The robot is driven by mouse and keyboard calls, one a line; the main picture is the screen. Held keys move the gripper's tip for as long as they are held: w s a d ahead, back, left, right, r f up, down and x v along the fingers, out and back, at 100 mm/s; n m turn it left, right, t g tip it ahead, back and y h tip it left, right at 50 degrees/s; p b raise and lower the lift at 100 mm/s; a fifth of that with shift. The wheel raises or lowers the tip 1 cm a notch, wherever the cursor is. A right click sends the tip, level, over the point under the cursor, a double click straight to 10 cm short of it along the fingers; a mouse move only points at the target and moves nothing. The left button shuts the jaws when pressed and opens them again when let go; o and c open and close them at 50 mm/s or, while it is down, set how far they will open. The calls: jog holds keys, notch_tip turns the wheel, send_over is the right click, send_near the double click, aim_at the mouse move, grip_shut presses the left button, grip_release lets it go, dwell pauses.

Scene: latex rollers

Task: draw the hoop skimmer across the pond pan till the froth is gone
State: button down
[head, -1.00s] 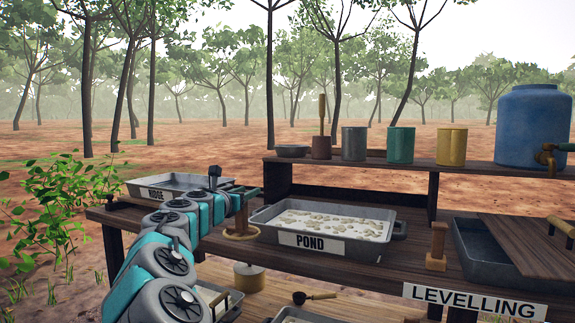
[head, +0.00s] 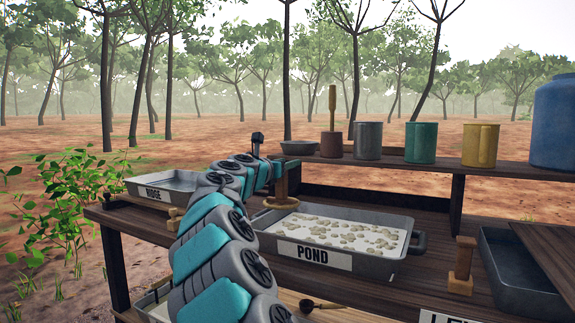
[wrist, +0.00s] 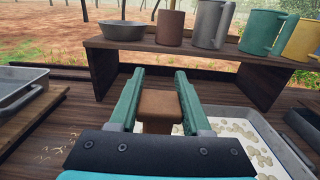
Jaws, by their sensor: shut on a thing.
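The pond pan (head: 378,265) is a grey tray labelled POND, with white liquid and several beige froth clumps (head: 340,232) spread across it. Its right part also shows in the wrist view, with froth (wrist: 238,128) in it. My gripper (head: 279,172) is at the pan's back left corner. It is shut on a brown wooden handle (wrist: 159,104), which appears to be the hoop skimmer's (head: 281,201). The skimmer looks upright, with a round wooden lower part. Whether it touches the pan or hangs above it, I cannot tell. Its underside is hidden.
A tray labelled RIDGE (head: 168,182) stands at the left. Behind the pan is a raised shelf (head: 390,167) with a bowl (head: 299,147) and several mugs. A wooden stamp-like block (head: 462,265) stands right of the pan, before a dark basin (head: 520,285).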

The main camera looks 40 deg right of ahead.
aim_at(287, 197)
jog(key=shift+f+b, duration=2)
jog(key=shift+f, duration=3.05)
